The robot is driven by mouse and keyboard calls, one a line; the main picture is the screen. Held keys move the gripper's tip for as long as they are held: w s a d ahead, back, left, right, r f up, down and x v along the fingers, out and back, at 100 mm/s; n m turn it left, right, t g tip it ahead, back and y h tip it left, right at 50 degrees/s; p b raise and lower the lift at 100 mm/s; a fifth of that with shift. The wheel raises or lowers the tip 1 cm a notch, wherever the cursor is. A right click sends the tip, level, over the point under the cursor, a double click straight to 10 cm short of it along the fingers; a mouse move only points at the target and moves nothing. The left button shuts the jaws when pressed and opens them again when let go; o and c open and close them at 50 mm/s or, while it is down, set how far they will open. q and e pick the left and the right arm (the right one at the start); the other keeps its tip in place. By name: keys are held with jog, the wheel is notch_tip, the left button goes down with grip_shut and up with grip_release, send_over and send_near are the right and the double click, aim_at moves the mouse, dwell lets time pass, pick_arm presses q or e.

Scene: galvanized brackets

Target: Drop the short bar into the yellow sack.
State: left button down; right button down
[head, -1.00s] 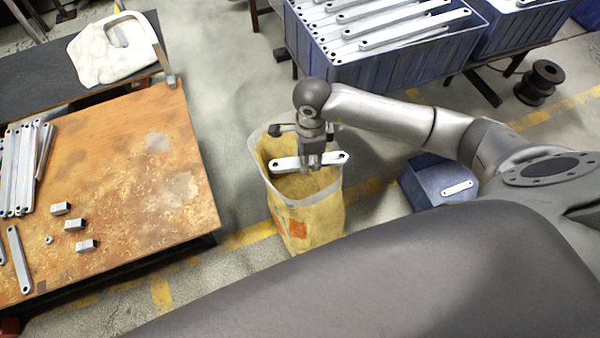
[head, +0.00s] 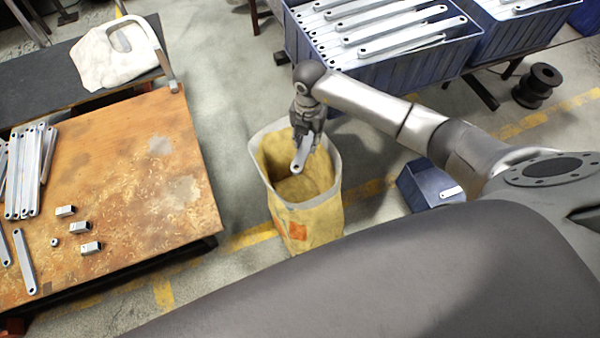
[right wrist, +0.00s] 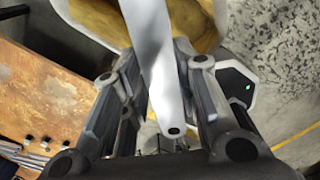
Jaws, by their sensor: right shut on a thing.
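The short bar (head: 300,157) is a light grey metal bar with a hole near its end. My right gripper (head: 306,132) is shut on it and holds it over the mouth of the yellow sack (head: 313,222), towards its back rim. In the head view the bar slants down and points towards the viewer. In the right wrist view the bar (right wrist: 160,65) runs between the two fingers of the gripper (right wrist: 160,85), with the yellow sack's inside (right wrist: 100,18) behind it. The sack stands open on the floor. My left gripper is not in view.
A wooden table (head: 125,190) with several long bars (head: 28,172) and small blocks (head: 80,226) stands left of the sack. Blue crates of bars (head: 400,66) stand behind. A small blue bin (head: 418,190) is right of the sack.

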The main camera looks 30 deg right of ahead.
jog(key=m, duration=0.2)
jog(key=shift+w+d+f+m, duration=0.1)
jog(key=shift+w+d+m, duration=0.05)
jog(key=shift+w+m, duration=0.2)
notch_tip(320, 180, down, 6)
jog(key=b, duration=0.5)
jog(key=c, duration=1.1)
grip_release()
jog(key=shift+o, duration=0.2)
jog(key=shift+s, duration=0.1)
